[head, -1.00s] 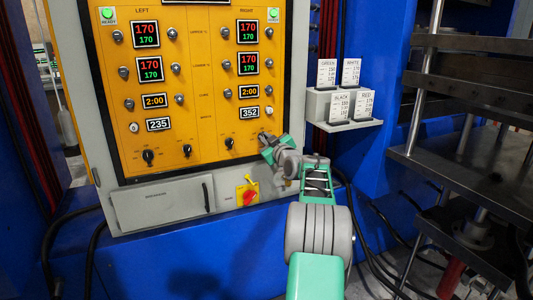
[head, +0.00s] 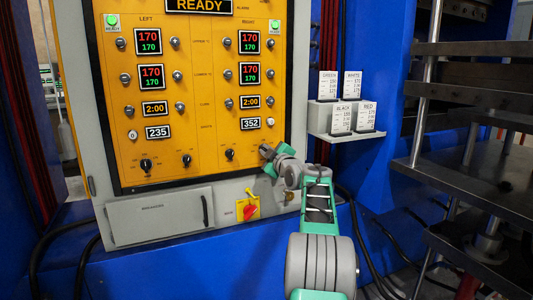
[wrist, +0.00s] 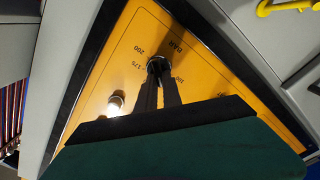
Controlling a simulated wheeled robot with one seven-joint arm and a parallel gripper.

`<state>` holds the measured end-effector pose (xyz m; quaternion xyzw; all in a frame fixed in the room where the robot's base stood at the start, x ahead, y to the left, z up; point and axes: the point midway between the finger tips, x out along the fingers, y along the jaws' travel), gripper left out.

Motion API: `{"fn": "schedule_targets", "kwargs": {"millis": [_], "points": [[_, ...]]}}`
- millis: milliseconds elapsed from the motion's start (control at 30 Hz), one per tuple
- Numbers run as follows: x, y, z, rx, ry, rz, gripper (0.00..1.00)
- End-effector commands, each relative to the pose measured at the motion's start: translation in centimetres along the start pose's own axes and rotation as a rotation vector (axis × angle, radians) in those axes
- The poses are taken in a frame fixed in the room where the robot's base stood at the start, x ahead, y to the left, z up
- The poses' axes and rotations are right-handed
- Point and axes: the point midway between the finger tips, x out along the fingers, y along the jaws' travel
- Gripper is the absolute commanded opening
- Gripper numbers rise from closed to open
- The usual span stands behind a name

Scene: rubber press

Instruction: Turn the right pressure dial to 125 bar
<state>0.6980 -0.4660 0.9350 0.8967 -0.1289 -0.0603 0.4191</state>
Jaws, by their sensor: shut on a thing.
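The right pressure dial (wrist: 155,64) is a small dark knob on the orange panel (wrist: 120,70), with BAR, 175 and 200 printed around it in the wrist view. My gripper (wrist: 160,80) is shut on this dial, and its dark fingers cover much of it. The dial's pointer is hidden, so I cannot read its setting. In the head view my gripper (head: 266,151) is at the lower right of the panel and hides most of the dial.
Other black dials (head: 230,154) sit left of my gripper. A red switch (head: 250,211) on a yellow plate is below. A shelf (head: 318,131) with label cards (head: 328,85) stands to the right, before the steel press plates (head: 460,190).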

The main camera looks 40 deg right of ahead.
Motion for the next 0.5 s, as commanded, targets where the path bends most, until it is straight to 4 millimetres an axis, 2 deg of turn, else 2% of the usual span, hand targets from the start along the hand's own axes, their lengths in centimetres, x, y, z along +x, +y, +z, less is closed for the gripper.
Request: {"fn": "schedule_targets", "kwargs": {"millis": [133,167,200,400,500], "points": [[0.00,-0.11,0.19,0.002,-0.003,-0.002,0.00],[0.00,-0.11,0.19,0.002,-0.003,-0.002,0.12],[0.00,-0.11,0.18,0.002,-0.003,-0.002,0.15],[0.01,-0.08,0.07,0.002,-0.001,-0.001,0.31],[0.02,-0.07,0.04,0.002,-0.001,-0.001,0.32]]}}
